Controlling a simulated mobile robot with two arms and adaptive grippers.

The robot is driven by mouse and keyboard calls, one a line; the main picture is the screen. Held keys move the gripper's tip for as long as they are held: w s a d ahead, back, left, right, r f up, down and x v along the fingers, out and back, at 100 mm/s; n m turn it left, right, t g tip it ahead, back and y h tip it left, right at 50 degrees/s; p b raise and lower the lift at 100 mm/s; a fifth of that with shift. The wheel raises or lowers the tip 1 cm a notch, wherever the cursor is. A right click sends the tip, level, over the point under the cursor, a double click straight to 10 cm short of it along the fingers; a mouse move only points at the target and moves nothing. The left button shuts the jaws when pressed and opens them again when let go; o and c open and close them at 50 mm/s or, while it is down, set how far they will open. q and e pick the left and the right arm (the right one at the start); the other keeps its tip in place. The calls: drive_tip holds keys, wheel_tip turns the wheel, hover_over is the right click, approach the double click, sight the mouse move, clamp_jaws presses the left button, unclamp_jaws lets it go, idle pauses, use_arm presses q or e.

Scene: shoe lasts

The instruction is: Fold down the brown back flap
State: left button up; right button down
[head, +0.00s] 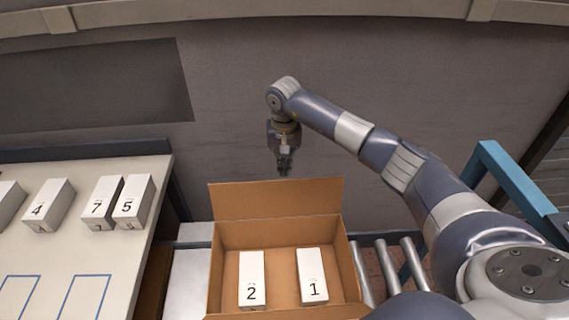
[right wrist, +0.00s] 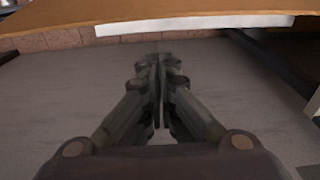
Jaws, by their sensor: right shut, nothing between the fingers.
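The brown back flap (head: 277,198) of the open cardboard box (head: 232,236) stands up along the box's far edge in the head view. My right gripper (head: 284,170) is shut and empty, pointing down just behind and above the flap's top edge. In the right wrist view its closed fingers (right wrist: 160,75) show in the middle, with a brown board-like surface (right wrist: 200,18) across the top. I cannot tell whether the gripper touches the flap. My left gripper is in neither view.
White boxes marked 2 (head: 251,275) and 1 (head: 312,272) lie inside the cardboard box. A white table (head: 115,262) at left holds several more white boxes. Metal rollers (head: 389,266) and a blue frame (head: 513,182) are at right. A grey wall (head: 230,90) stands behind.

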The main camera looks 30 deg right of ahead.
drive_tip(key=s+p, duration=0.1)
drive_tip(key=s+a+r, duration=0.1)
drive_tip(key=s, duration=0.1)
drive_tip(key=shift+a+r+p, duration=0.2)
drive_tip(key=shift+p, duration=0.15)
